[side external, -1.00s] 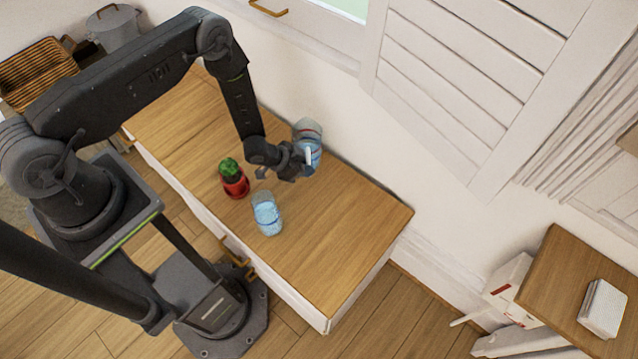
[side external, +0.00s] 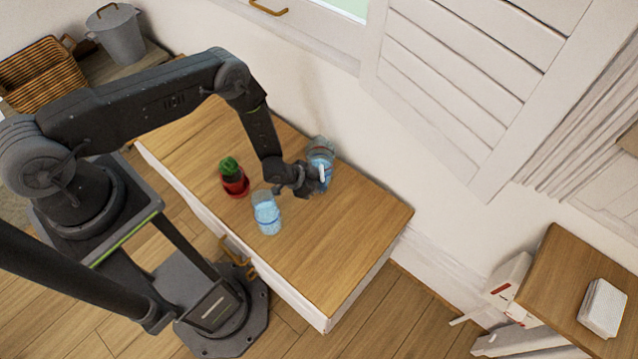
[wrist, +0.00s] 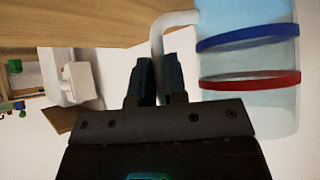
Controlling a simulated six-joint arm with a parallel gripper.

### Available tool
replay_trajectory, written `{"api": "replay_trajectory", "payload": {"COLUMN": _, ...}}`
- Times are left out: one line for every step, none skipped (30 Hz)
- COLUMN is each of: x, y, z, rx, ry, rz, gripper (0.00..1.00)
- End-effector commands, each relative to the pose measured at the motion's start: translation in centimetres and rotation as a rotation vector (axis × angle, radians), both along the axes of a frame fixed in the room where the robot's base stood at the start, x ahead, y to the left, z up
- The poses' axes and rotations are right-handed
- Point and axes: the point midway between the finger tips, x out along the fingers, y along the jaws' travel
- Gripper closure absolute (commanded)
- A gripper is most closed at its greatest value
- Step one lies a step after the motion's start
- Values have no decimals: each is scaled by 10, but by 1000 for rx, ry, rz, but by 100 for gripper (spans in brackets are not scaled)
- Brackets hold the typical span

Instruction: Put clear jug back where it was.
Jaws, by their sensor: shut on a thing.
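The clear jug (side external: 321,153) has blue and red bands and a pale handle. In the side view it is upright or nearly so at the wall side of the wooden cabinet top (side external: 350,235). My gripper (side external: 316,176) is shut on the jug's handle. In the wrist view the jug (wrist: 250,65) fills the upper right, and its handle (wrist: 158,55) runs between the two dark fingers (wrist: 155,80). I cannot tell whether the jug's base touches the top. The gripper and handle hide part of the jug in the side view.
A clear blue-tinted tumbler (side external: 267,214) stands in front of my gripper. A potted cactus in a red pot (side external: 234,182) stands left of it. The white wall and shutter (side external: 470,80) rise behind. The right end of the top is clear.

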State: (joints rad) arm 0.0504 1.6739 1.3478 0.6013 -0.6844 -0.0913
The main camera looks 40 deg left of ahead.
Motion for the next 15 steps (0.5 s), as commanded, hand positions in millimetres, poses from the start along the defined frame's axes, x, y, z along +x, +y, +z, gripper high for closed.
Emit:
{"api": "replay_trajectory", "payload": {"x": 1, "y": 0, "z": -1, "rx": -1, "ry": -2, "rz": -1, "gripper": 100}}
{"api": "replay_trajectory", "payload": {"x": 1, "y": 0, "z": -2, "rx": -1, "ry": -2, "rz": -1, "gripper": 100}}
{"api": "replay_trajectory", "payload": {"x": 0, "y": 0, "z": -3, "rx": 1, "ry": 1, "rz": 0, "gripper": 86}}
{"api": "replay_trajectory", "payload": {"x": 0, "y": 0, "z": -3, "rx": 1, "ry": 1, "rz": 0, "gripper": 83}}
{"api": "replay_trajectory", "payload": {"x": 0, "y": 0, "z": -3, "rx": 1, "ry": 1, "rz": 0, "gripper": 80}}
{"api": "replay_trajectory", "payload": {"x": 0, "y": 0, "z": -3, "rx": 1, "ry": 1, "rz": 0, "gripper": 76}}
{"api": "replay_trajectory", "payload": {"x": 0, "y": 0, "z": -3, "rx": 1, "ry": 1, "rz": 0, "gripper": 74}}
{"api": "replay_trajectory", "payload": {"x": 0, "y": 0, "z": -3, "rx": 1, "ry": 1, "rz": 0, "gripper": 71}}
{"api": "replay_trajectory", "payload": {"x": 0, "y": 0, "z": -3, "rx": 1, "ry": 1, "rz": 0, "gripper": 67}}
{"api": "replay_trajectory", "payload": {"x": 0, "y": 0, "z": -3, "rx": 0, "ry": 0, "rz": 0, "gripper": 64}}
{"api": "replay_trajectory", "payload": {"x": 0, "y": 0, "z": -3, "rx": 0, "ry": 0, "rz": 0, "gripper": 61}}
{"api": "replay_trajectory", "payload": {"x": 0, "y": 0, "z": -3, "rx": 0, "ry": 0, "rz": 0, "gripper": 61}}
{"api": "replay_trajectory", "payload": {"x": 0, "y": 0, "z": -3, "rx": 0, "ry": 0, "rz": 0, "gripper": 61}}
{"api": "replay_trajectory", "payload": {"x": 0, "y": 0, "z": -3, "rx": 0, "ry": 0, "rz": 0, "gripper": 61}}
{"api": "replay_trajectory", "payload": {"x": 0, "y": 0, "z": -3, "rx": 0, "ry": 0, "rz": 0, "gripper": 61}}
